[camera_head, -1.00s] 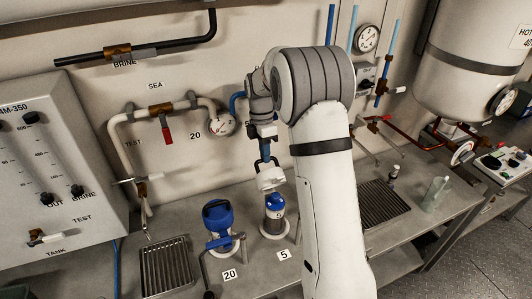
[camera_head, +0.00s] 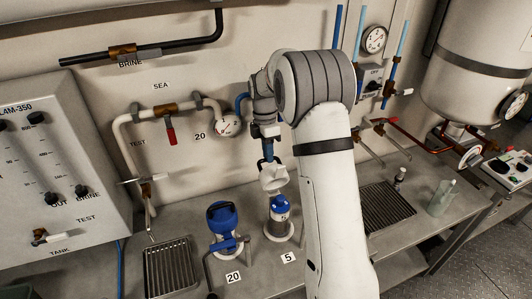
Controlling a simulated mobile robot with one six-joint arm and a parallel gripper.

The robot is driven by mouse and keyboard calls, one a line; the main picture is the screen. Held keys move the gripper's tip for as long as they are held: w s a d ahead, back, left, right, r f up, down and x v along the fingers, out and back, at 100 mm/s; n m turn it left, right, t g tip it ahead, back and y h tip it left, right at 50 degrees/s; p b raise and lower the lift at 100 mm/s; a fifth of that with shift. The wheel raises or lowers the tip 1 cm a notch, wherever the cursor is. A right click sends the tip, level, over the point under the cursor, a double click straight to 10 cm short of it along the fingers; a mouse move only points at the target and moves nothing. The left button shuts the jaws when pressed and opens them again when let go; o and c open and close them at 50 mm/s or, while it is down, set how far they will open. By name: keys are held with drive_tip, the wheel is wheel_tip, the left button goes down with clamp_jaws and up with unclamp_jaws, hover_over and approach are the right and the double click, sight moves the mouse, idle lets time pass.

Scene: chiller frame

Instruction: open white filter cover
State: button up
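The white filter cover (camera_head: 273,178) is off the bench, just above the blue-topped filter marked 5 (camera_head: 280,208). It is tilted, and a small gap shows between it and the filter. My gripper (camera_head: 268,160) points down from my arm and its tips meet the top of the cover. It appears shut on the cover; the fingers are small and partly blurred. The filter marked 5 stands upright in a white ring, with its blue top showing.
A second filter with a blue cap (camera_head: 222,218), marked 20, stands just left. A drain grate (camera_head: 170,265) lies farther left, another (camera_head: 385,206) to the right of my arm. Pipes and a gauge (camera_head: 228,125) are on the wall behind. A clear beaker (camera_head: 441,198) stands at right.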

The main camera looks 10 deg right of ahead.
drive_tip(key=o, duration=0.3)
wheel_tip(320, 180, up, 8)
drive_tip(key=w+b, duration=0.1)
drive_tip(key=shift+w+a+f, duration=0.15)
drive_tip(key=shift+w+f, duration=0.05)
idle(0.7)
